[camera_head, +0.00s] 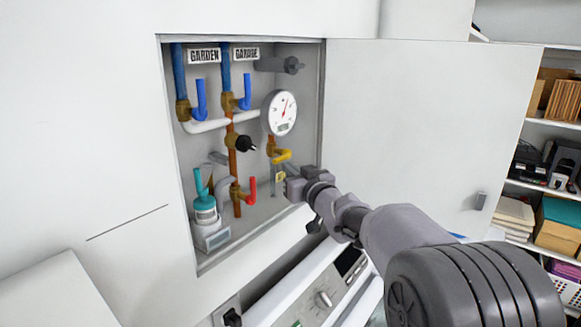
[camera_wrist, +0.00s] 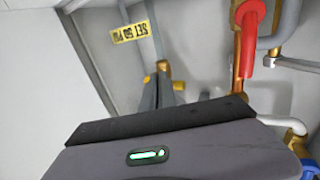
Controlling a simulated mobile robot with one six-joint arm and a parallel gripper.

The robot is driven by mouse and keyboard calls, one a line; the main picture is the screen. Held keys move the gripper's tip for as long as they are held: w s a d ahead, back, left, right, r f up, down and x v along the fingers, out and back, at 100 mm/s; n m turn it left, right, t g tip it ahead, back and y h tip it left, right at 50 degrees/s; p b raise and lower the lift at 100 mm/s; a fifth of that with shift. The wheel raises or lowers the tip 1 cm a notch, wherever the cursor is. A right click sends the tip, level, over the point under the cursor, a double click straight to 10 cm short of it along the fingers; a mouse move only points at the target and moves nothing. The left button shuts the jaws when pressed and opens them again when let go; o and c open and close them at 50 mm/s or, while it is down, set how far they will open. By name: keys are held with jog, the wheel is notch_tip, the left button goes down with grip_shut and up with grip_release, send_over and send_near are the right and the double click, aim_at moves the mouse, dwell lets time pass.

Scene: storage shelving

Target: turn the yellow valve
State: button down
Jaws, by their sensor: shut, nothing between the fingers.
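The yellow valve (camera_head: 281,156) shows in the head view as a short yellow handle on a brass fitting, below the round gauge inside an open wall cabinet. My gripper (camera_head: 285,178) is at the cabinet's lower right opening, just below the valve in the picture. In the wrist view my gripper (camera_wrist: 163,88) has its fingers together and nothing held. Brass-yellow parts of the valve (camera_wrist: 163,66) show right by the fingertips there, partly hidden by them. I cannot tell whether the fingers touch the valve.
The gauge (camera_head: 280,113), a red handle (camera_head: 251,189), blue handles (camera_head: 201,98) and a black knob (camera_head: 245,144) crowd the cabinet. A teal-topped device (camera_head: 205,208) stands at its lower left. The cabinet door (camera_head: 420,130) is open to the right. A yellow label (camera_wrist: 131,32) is near the fingers.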

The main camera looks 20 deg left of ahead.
jog(key=d, duration=0.1)
jog(key=s+d+b, duration=0.1)
jog(key=d, duration=0.1)
jog(key=s+d, duration=0.1)
jog(key=d, duration=0.1)
jog(key=shift+d+f+b, duration=0.15)
jog(key=shift+f+b, duration=0.2)
jog(key=shift+f, duration=0.05)
jog(key=shift+f, duration=0.1)
